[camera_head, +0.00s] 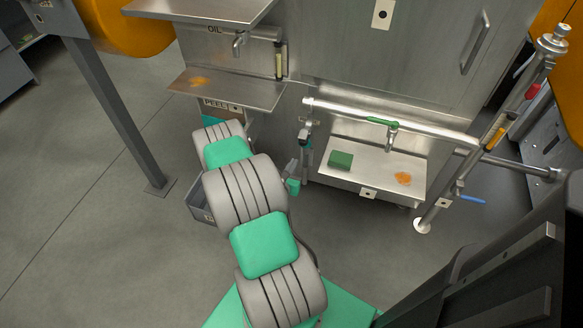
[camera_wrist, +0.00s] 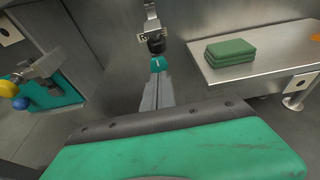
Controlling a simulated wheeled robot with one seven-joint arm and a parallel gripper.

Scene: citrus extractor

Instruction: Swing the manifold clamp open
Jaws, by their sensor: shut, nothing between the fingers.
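A bright horizontal pipe (camera_head: 390,120), which looks like the manifold, runs across the front of the steel machine, with a green grip (camera_head: 382,121) on it. Below its left end is a small metal bracket with a dark knob (camera_head: 305,137), which may be the clamp; I cannot tell its exact shape. The same dark knob shows at the top of the wrist view (camera_wrist: 156,44). My gripper (camera_wrist: 158,68) is shut and empty, pointing up toward the knob, with its tips just below it. Whether they touch it, I cannot tell. It also shows in the head view (camera_head: 294,168), partly hidden.
A shelf (camera_head: 225,92) juts out at left. Blue and yellow knobs (camera_wrist: 14,94) show at left.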

